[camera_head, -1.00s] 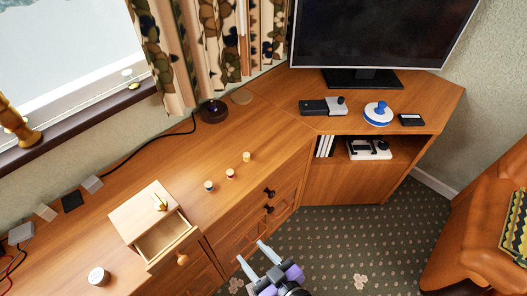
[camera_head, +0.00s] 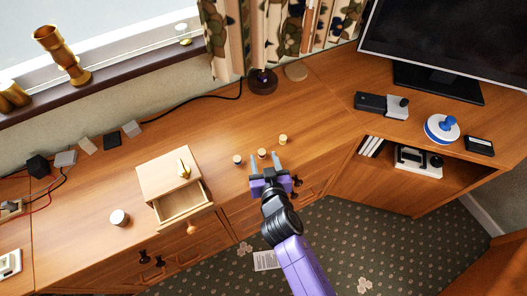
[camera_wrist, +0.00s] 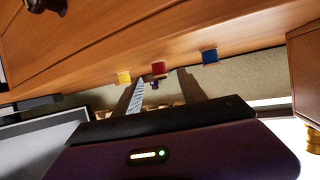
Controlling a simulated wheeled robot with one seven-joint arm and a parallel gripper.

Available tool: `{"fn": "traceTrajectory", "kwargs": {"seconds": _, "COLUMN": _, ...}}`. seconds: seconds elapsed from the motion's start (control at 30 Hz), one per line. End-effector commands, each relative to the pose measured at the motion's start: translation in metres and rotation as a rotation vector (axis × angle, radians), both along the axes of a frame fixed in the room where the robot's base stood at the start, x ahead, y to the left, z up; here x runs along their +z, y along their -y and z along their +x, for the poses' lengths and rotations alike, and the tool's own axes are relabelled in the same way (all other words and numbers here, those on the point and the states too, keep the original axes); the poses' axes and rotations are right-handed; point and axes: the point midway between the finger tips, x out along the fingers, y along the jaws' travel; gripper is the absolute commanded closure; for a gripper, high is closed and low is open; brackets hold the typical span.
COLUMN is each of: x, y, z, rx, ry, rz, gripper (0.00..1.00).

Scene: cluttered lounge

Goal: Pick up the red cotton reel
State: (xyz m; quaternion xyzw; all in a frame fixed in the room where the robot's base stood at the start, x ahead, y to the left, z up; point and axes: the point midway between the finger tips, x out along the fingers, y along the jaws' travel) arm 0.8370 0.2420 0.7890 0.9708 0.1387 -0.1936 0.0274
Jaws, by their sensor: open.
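The red cotton reel (camera_head: 262,153) stands on the wooden cabinet top, in the middle of a row of three small reels. My gripper (camera_head: 265,163) is open and empty at the cabinet's front edge, with its fingers pointing at the red reel. In the wrist view, which looks upside down, the red reel (camera_wrist: 158,68) shows between and beyond the two fingertips (camera_wrist: 161,80). I cannot tell whether the fingers touch it. A blue reel (camera_head: 237,160) stands to its left and a yellow reel (camera_head: 283,140) to its right in the head view.
A small wooden box with an open drawer (camera_head: 182,204) stands left of the reels. A white pot (camera_head: 120,218) is farther left. A dark round device (camera_head: 263,82) sits behind, by the curtain. The top between the reels and the wall is mostly clear.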

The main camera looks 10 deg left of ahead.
Motion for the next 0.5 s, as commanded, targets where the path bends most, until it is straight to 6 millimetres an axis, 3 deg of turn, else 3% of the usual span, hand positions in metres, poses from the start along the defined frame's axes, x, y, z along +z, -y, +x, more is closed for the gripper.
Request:
{"fn": "traceTrajectory", "kwargs": {"seconds": 0.2, "x": -0.01, "y": -0.007, "z": 0.026, "rx": 0.0, "ry": 0.001, "rz": -0.001, "gripper": 0.52}}
{"fn": "traceTrajectory", "kwargs": {"seconds": 0.5, "x": -0.015, "y": -0.01, "z": 0.036, "rx": 0.0, "ry": 0.001, "rz": 0.0, "gripper": 0.52}}
